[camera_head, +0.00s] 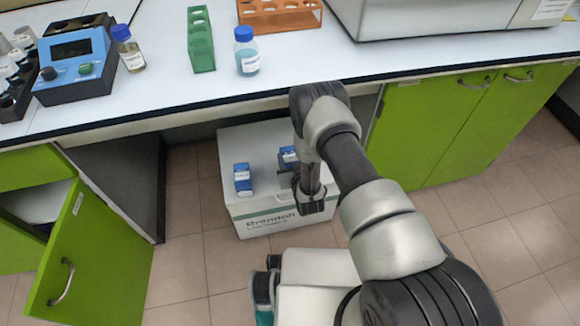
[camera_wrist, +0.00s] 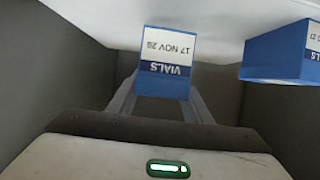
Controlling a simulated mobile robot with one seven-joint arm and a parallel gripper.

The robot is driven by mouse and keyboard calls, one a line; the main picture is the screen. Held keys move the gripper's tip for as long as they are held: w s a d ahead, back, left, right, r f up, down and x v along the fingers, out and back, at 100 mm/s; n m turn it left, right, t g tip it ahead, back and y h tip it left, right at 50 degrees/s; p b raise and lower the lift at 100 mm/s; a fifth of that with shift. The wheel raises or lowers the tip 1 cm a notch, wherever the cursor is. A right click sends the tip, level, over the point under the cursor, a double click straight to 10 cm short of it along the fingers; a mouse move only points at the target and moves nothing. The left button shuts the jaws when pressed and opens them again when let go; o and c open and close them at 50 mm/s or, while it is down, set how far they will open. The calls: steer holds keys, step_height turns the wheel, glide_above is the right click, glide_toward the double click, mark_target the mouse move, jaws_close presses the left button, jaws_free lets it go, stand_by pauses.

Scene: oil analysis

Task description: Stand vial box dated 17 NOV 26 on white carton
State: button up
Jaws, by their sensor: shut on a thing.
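The vial box dated 17 NOV 26 (camera_wrist: 166,62) is blue with a white label. It sits between the fingers of my gripper (camera_wrist: 163,95), which is shut on it. Its label reads upside down in the wrist view. In the head view this box (camera_head: 289,155) is partly hidden by my gripper (camera_head: 287,172), over the top of the white carton (camera_head: 262,140). It looks upright; I cannot tell whether its base touches the carton.
A second blue vial box (camera_head: 243,180) stands on the carton to the left; it shows at right in the wrist view (camera_wrist: 275,55). The carton is on the floor under the bench (camera_head: 290,85). An open green cabinet door (camera_head: 95,260) is at left.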

steer(key=shift+f+b, duration=0.65)
steer(key=shift+f, duration=1.2)
steer(key=shift+f, duration=0.15)
steer(key=o, duration=1.2)
steer(key=shift+o, duration=0.2)
steer(key=shift+r, duration=0.2)
steer(key=p+v, duration=0.3)
steer(key=v, duration=0.9)
steer(key=shift+p, duration=0.3)
steer(key=shift+f, duration=0.15)
